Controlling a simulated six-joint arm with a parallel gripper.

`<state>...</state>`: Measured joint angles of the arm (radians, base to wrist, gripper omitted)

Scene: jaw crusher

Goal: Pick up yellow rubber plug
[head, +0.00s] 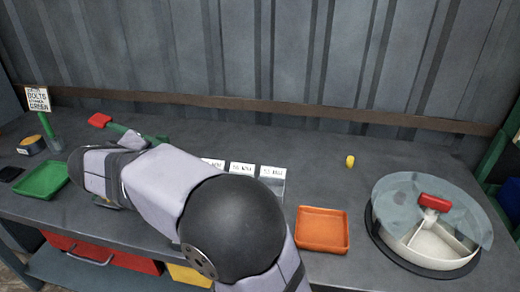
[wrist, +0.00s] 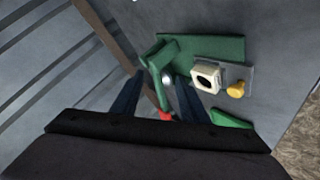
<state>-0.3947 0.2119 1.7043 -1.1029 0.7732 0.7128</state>
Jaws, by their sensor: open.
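A small yellow piece (head: 350,160) stands alone on the bench, right of centre in the head view. In the wrist view a yellow knob-shaped piece (wrist: 236,90) sits beside a cream block with a dark hole (wrist: 206,77), on a grey plate. I cannot tell which of the two is the rubber plug. My gripper (wrist: 157,98) is open in the wrist view, its dark fingers apart, with a green crank-like part (wrist: 155,62) seen between and beyond them. The yellow knob is right of the fingers, not between them. My arm hides the gripper in the head view.
A green body (wrist: 205,47) with a red knob (head: 99,120) lies behind my arm. A green tray (head: 42,180) is at left, an orange tray (head: 322,230) at right. A round divided container with a clear lid (head: 430,212) is far right. The bench around the lone yellow piece is clear.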

